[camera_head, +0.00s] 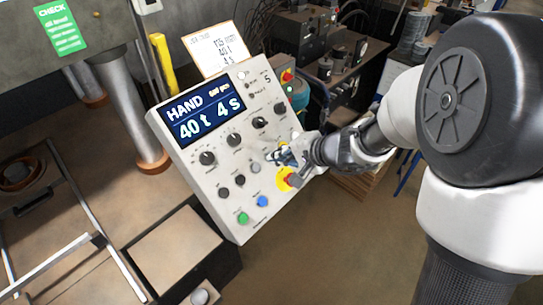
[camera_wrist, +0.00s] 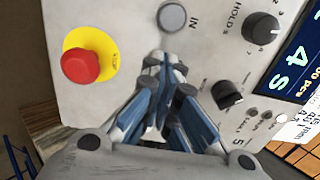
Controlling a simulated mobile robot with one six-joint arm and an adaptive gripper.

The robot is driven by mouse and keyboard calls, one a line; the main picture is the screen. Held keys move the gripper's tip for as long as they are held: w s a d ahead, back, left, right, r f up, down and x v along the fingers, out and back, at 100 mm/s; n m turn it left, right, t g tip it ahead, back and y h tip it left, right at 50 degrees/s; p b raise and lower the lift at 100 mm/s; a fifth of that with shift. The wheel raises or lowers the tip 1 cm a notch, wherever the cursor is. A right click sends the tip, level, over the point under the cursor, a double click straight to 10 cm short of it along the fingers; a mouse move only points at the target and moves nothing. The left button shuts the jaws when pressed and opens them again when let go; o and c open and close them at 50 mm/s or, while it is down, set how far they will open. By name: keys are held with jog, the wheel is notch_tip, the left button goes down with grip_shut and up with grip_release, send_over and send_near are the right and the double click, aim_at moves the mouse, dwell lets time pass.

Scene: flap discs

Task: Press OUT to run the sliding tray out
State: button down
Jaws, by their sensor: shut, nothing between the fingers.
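The pale control panel (camera_head: 221,180) stands tilted in the middle of the head view, with a blue display (camera_head: 204,114) reading HAND, 40 t, 4 s. My gripper (camera_head: 281,156) is shut and empty in front of the panel's right part. In the wrist view its fingertips (camera_wrist: 160,62) are close to the panel face; contact cannot be told. A grey button (camera_wrist: 172,17) with the label IN beside it lies just beyond the fingertips. No OUT label is readable; the fingers hide part of the panel. I cannot clearly identify the sliding tray.
A red emergency stop (camera_wrist: 80,66) on a yellow disc sits left of my fingers in the wrist view. Black knobs (camera_wrist: 227,94) lie to their right. Green (camera_head: 243,218) and blue (camera_head: 262,201) buttons are low on the panel. Metal rails (camera_head: 70,180) are at the left.

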jog(key=shift+b+x, duration=0.9)
jog(key=shift+b, duration=0.2)
dwell(0.7)
dwell(0.4)
jog(key=p+v, duration=0.2)
jog(key=v, duration=0.6)
dwell(0.4)
dwell(0.3)
